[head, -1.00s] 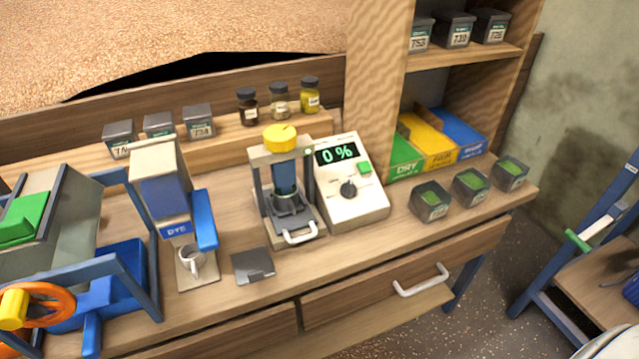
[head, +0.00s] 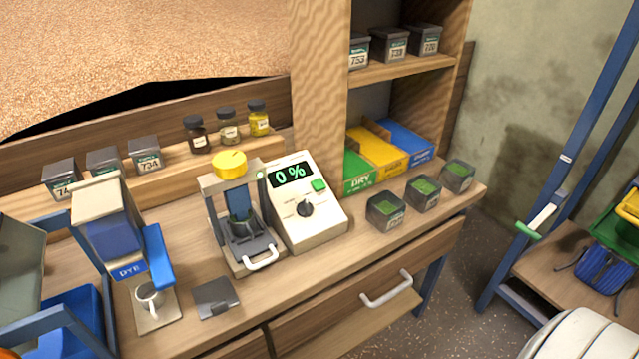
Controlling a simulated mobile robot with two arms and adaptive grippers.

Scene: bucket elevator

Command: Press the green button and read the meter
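The meter (head: 322,226) is a cream box with a sloped face, standing on the wooden bench right of a small press. A black dial (head: 305,209) sits below and left of the button. Neither of my grippers shows in the head view.
The press (head: 240,222) with a yellow knob stands left of the meter. A blue dye dispenser (head: 113,232) with a cup is further left. Several dark tubs (head: 386,212) of green material stand to the right. A drawer handle (head: 386,290) sticks out below the bench top.

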